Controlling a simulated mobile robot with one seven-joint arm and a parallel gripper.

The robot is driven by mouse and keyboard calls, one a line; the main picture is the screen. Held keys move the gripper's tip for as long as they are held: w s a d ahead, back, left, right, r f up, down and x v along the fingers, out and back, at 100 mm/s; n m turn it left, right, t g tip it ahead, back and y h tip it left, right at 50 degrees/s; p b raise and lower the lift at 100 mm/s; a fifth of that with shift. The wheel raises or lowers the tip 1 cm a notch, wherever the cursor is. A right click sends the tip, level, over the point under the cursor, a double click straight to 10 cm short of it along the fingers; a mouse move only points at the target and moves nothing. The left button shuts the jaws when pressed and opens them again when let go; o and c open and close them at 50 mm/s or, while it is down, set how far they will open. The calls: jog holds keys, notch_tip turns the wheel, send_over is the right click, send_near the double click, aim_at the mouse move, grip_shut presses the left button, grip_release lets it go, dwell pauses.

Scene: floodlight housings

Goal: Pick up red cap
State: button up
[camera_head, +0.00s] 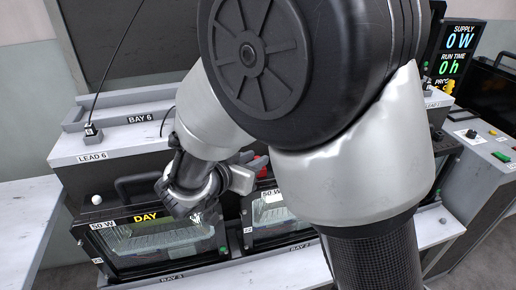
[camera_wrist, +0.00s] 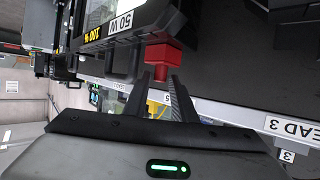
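The red cap (camera_wrist: 160,56) is a small boxy red piece in the wrist view, just beyond my fingertips and beside a dark floodlight housing (camera_wrist: 125,25). In the head view my gripper (camera_head: 248,178) is partly hidden behind my arm. A bit of red (camera_head: 264,170) shows beside it there, mostly covered.
A supply display (camera_head: 460,50) is at the upper right. My arm hides the middle.

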jog(key=b+x, duration=0.2)
jog(key=x, duration=0.4)
jog(key=shift+s+f, duration=0.15)
grip_shut()
